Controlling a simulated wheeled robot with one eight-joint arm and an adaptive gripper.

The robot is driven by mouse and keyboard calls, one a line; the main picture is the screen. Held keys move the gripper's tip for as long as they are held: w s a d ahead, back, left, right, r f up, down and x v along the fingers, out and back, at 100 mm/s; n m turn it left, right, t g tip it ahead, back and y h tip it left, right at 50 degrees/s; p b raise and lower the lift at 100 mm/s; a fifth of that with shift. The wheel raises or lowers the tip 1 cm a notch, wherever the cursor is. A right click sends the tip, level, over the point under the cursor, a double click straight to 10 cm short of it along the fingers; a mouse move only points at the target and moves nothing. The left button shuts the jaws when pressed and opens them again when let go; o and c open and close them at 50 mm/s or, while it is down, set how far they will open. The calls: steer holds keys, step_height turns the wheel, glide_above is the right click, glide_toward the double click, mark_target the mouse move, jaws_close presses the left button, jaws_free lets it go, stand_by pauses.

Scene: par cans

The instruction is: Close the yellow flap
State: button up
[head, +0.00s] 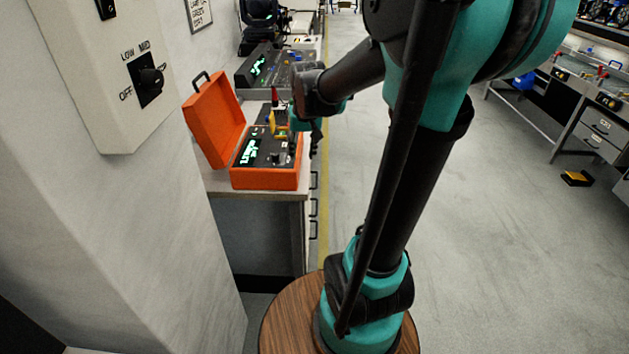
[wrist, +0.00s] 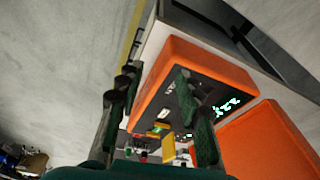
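The yellow flap (head: 271,122) stands raised on the dark panel inside an orange case (head: 268,180), near the panel's far right part in the head view. It also shows in the wrist view (wrist: 168,149), low between my fingers, with a smaller yellow and green part beside it. My gripper (wrist: 156,80) is open, with its two dark fingers wide apart and nothing between the tips. It hangs at the right side of the case in the head view, where its fingers are hard to make out. I cannot tell whether it touches anything.
The case's orange lid (head: 214,120) stands open on the left. A red-tipped part (head: 275,97) rises behind the flap. The case sits on a cabinet worktop (head: 222,185) with a grey control box (head: 262,66) behind. A wall pillar with a dial (head: 150,80) is at left.

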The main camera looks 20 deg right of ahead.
steer(key=s+d+f, duration=0.1)
steer(key=s+f, duration=0.4)
steer(key=s, duration=0.2)
steer(key=shift+s+n+t, duration=0.3)
steer(key=shift+s, duration=0.1)
steer(key=shift+f, duration=0.1)
